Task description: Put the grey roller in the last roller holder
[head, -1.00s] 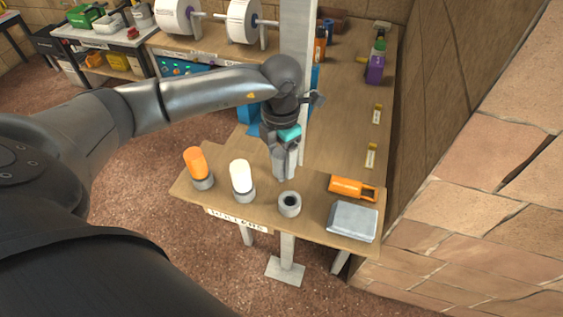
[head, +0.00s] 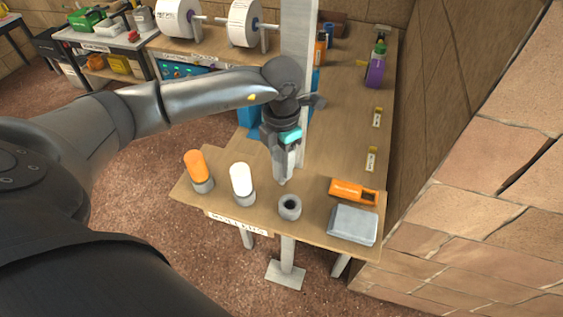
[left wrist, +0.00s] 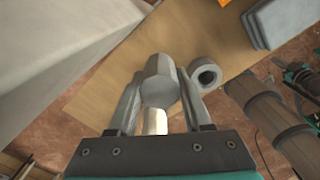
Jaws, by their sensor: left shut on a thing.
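My left gripper (head: 285,170) is shut on the grey roller (left wrist: 160,82), which shows between the two fingers in the left wrist view. In the head view the fingers largely hide the roller. Gripper and roller are above the table, just behind the empty grey roller holder (head: 290,207). This holder is a short ring with a dark hole; it also shows in the left wrist view (left wrist: 206,75), right of the roller and apart from it. To its left, a white roller (head: 241,179) and an orange roller (head: 196,165) stand upright in their holders. My right gripper is not in view.
A pale post (head: 297,60) rises close behind my left gripper. An orange tool (head: 349,190) and a grey box (head: 353,224) lie right of the empty holder. A label (head: 237,222) is on the table's front edge. A purple bottle (head: 376,69) stands farther back.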

